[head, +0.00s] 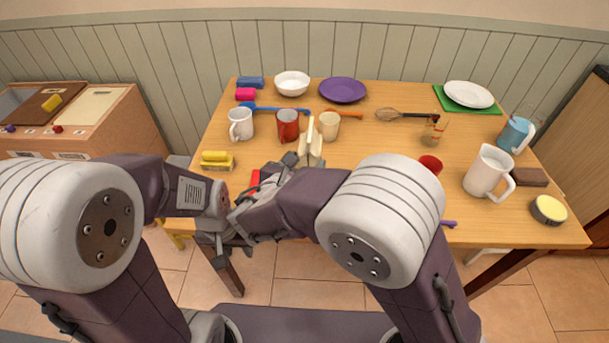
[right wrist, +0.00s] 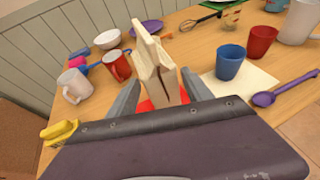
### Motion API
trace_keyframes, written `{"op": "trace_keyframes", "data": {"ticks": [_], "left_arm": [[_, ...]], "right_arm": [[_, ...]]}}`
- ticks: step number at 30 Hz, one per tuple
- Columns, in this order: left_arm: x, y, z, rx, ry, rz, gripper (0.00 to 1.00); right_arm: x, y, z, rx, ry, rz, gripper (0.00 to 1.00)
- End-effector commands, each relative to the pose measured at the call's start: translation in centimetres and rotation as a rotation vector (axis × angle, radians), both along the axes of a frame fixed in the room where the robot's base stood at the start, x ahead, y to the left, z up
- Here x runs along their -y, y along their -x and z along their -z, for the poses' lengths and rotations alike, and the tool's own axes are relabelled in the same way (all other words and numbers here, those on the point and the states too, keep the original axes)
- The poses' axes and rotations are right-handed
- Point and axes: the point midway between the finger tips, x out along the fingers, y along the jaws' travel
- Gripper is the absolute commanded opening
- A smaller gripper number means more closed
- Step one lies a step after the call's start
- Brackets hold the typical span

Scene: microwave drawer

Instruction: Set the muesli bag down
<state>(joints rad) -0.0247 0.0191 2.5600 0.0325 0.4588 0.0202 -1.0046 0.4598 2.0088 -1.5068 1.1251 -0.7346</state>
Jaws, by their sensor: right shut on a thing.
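The cream muesli bag (head: 311,150) stands about upright near the middle of the table, behind my right forearm in the head view. In the right wrist view the bag (right wrist: 155,65) rises between the two grey fingers of my right gripper (right wrist: 160,97), which is shut on it. My right gripper (head: 290,166) is partly hidden by its own arm in the head view. The bag's lower end is hidden, so I cannot tell whether it touches the table. My left gripper (head: 228,238) is low at the table's front left edge, and its fingers are not clear.
A yellow object (head: 216,160) lies at the left edge. A blue cup (right wrist: 230,62) stands right of the bag. Bare wood shows around (head: 385,143).

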Motion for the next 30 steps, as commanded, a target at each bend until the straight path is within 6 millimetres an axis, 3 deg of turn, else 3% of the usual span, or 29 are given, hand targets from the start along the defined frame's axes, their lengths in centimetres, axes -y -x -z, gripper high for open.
{"op": "trace_keyframes", "data": {"ticks": [5, 11, 21, 22, 24, 30], "left_arm": [[0.0, 0.0, 0.3, 0.0, 0.0, 0.0, 0.36], [0.0, 0.0, 1.5, 0.0, 0.0, 0.0, 0.36], [0.0, 0.0, 1.6, 0.0, 0.0, 0.0, 0.36], [0.0, 0.0, 1.5, 0.0, 0.0, 0.0, 0.36], [0.0, 0.0, 1.5, 0.0, 0.0, 0.0, 0.36], [0.0, 0.0, 1.5, 0.0, 0.0, 0.0, 0.36]], "right_arm": [[0.0, 0.0, 0.7, 0.001, 0.002, 0.001, 0.0], [0.0, 0.0, 4.0, 0.0, 0.002, 0.0, 0.0], [0.0, 0.0, 4.4, 0.002, 0.001, 0.001, 0.0], [0.0, 0.0, 4.3, 0.0, 0.0, 0.001, 0.64], [0.0, 0.0, 4.3, 0.0, 0.0, 0.001, 0.82], [0.0, 0.0, 4.3, 0.0, 0.0, 0.001, 0.82]]}}
